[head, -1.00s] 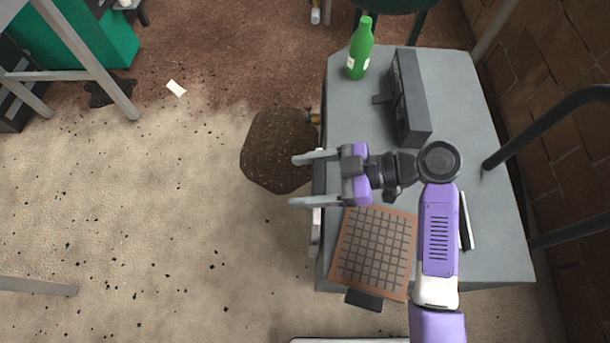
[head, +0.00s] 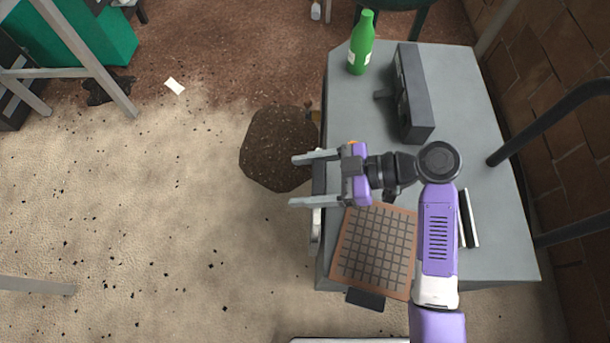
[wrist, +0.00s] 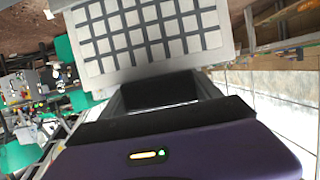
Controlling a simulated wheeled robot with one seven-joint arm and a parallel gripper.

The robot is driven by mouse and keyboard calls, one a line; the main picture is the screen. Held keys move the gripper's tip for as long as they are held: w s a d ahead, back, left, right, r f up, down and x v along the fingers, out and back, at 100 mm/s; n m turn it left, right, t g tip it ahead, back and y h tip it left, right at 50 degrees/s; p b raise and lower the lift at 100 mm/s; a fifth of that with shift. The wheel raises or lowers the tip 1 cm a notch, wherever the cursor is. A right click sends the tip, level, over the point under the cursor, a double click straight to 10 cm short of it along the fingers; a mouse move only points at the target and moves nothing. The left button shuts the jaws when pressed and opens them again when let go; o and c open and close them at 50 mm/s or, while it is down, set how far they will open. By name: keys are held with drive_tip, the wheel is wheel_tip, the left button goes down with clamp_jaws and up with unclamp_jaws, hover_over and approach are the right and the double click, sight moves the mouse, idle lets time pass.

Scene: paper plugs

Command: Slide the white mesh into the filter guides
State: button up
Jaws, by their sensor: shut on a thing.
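The white mesh (wrist: 150,38), a pale gridded panel with a light frame, fills the top of the wrist view. A dark block (wrist: 160,92) lies between it and my purple gripper body. My gripper (head: 297,180) points left over the left edge of the grey table in the head view, its two grey fingers apart. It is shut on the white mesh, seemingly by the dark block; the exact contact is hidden. A narrow white and grey strip (head: 316,222) shows at the table edge below the fingers; I cannot tell what it is. I cannot make out the filter guides for certain.
A brown gridded panel (head: 374,247) with a dark tab (head: 365,299) lies on the table (head: 465,85). A green bottle (head: 361,45) and a long dark grey unit (head: 414,95) stand farther back. Thin white and black strips (head: 471,218) lie right of my arm. Floor is open to the left.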

wheel_tip(320, 180, down, 7)
drive_tip(key=b, duration=0.6)
idle(2.9)
drive_tip(key=shift+r, duration=0.1)
idle(1.5)
drive_tip(key=shift+f+b, duration=0.25)
drive_tip(key=shift+b, duration=0.55)
idle(1.8)
